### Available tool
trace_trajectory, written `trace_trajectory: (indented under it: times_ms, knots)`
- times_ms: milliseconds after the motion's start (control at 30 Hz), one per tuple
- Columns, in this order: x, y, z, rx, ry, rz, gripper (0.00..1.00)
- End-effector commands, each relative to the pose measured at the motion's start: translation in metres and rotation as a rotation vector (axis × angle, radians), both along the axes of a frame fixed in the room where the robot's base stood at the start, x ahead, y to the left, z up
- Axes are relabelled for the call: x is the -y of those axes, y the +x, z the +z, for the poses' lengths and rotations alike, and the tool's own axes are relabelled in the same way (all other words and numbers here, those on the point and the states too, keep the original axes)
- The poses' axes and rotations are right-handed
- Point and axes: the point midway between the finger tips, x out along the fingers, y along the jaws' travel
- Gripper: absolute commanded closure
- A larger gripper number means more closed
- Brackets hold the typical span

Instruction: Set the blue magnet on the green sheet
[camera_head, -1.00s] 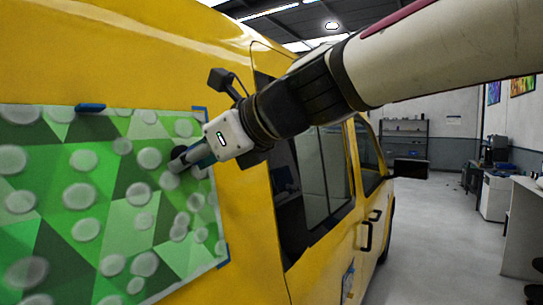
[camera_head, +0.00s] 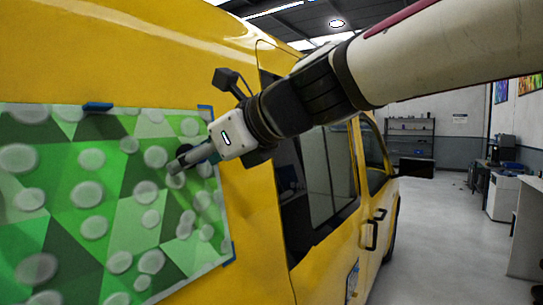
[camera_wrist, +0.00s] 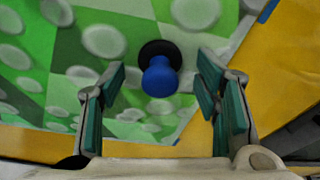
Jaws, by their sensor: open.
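The blue magnet (camera_wrist: 160,76) has a round blue knob on a black disc. In the wrist view its disc appears flat against the green sheet, near the sheet's edge beside the yellow panel. My gripper (camera_wrist: 163,95) is open, with one finger on each side of the knob in the picture and visible gaps to both. In the head view the gripper (camera_head: 176,167) is at the right part of the green sheet (camera_head: 125,215). There a dark disc (camera_head: 189,153) shows just behind the fingers; the blue knob is not clearly visible.
The sheet lies on the side of a yellow van (camera_head: 255,205), with blue tape (camera_head: 98,106) at its edges. A mirror (camera_head: 228,80) and windows are to the right of the sheet. Open floor (camera_head: 430,240) lies farther right, with a shelf (camera_head: 410,138) behind.

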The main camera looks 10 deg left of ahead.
Motion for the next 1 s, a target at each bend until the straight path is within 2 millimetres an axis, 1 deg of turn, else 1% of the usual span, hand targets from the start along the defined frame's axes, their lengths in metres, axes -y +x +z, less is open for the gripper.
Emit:
trace_trajectory:
  times_ms: [133,233,367,600,733,900,967,1000]
  knots:
    - [0.003,-0.001,0.001,0.0,0.0,-0.001,0.43]
    - [0.011,-0.005,0.006,0.001,0.001,-0.002,0.43]
    - [0.03,-0.014,0.015,0.003,0.002,-0.003,0.43]
    - [0.071,-0.033,0.034,0.003,0.002,-0.003,0.43]
    - [0.087,-0.041,0.041,0.002,0.001,-0.001,0.43]
    - [0.099,-0.047,0.044,0.004,-0.005,-0.001,0.43]
    - [0.105,-0.048,0.041,0.023,-0.026,0.003,0.43]
    - [0.11,-0.048,0.036,0.049,-0.055,0.009,0.43]
